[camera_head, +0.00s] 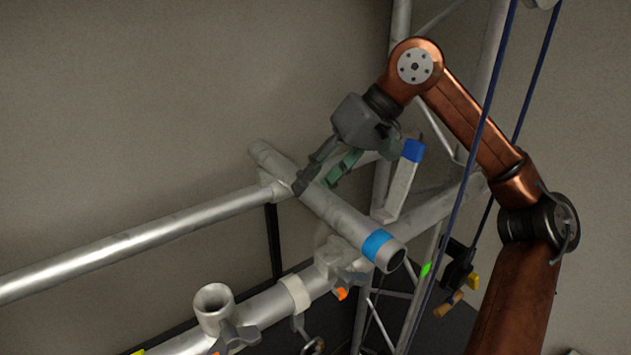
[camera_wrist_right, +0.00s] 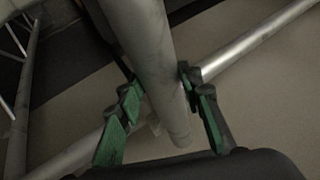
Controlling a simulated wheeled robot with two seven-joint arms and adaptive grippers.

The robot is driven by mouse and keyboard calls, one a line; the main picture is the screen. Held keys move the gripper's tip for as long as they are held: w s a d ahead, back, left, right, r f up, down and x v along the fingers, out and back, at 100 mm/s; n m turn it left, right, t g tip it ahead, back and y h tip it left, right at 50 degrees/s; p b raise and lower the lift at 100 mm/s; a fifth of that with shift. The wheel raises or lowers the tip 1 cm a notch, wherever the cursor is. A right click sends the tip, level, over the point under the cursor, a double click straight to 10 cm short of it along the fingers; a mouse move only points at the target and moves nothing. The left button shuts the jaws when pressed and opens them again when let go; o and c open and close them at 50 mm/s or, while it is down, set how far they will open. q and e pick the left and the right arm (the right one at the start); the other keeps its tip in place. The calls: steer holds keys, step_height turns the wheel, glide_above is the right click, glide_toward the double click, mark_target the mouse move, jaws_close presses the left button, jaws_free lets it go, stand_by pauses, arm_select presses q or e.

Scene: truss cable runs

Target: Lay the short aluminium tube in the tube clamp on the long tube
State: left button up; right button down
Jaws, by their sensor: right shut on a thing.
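The short aluminium tube (camera_head: 338,216) has a blue band near its open near end and slants across the middle of the head view. My right gripper (camera_head: 315,189) is shut on it toward its far end; the tube also shows between the green-padded fingers in the right wrist view (camera_wrist_right: 158,62). The long tube (camera_head: 262,310) runs below it, rising to the right. The tube clamp (camera_head: 338,263) sits on the long tube, partly hidden under the short tube. I cannot tell whether the short tube touches it. My left gripper is not in view.
A pale upright bar with a blue tip (camera_head: 401,185) stands just right of the short tube. Another tube (camera_head: 140,244) crosses at left. A cup-shaped fitting (camera_head: 214,304) stands at lower left. Blue ropes (camera_head: 470,165) hang between the truss and my right arm.

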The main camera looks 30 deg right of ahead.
stand_by(0.3)
steer(key=c, duration=1.3)
jaws_free()
steer(key=shift+o, duration=0.2)
steer(key=v, duration=1.2)
